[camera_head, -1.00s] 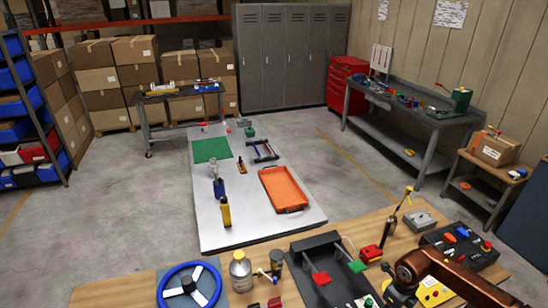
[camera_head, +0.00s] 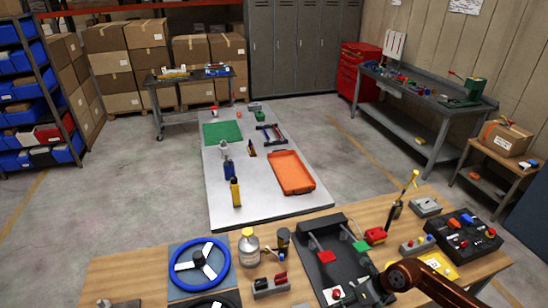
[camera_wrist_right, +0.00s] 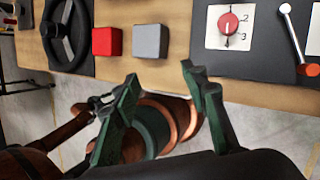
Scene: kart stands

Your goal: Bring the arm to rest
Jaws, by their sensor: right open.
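My right arm, brown with dark joints, comes in at the lower right of the head view, its dark end (camera_head: 378,288) low over the front of the wooden bench (camera_head: 130,270). The fingertips are not clear there. In the right wrist view my right gripper (camera_wrist_right: 160,74) is open, its two dark green fingers apart, with no object held between them. Brown and green rounded parts show behind the fingers, probably my own links. My left gripper cannot be made out in either view.
The bench holds a blue steering wheel (camera_head: 200,262), a bottle (camera_head: 249,247), a black pedal tray (camera_head: 325,230) and a control box (camera_head: 464,236). The wrist view shows a red block (camera_wrist_right: 107,41), a grey block (camera_wrist_right: 150,41) and a dial panel (camera_wrist_right: 230,27).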

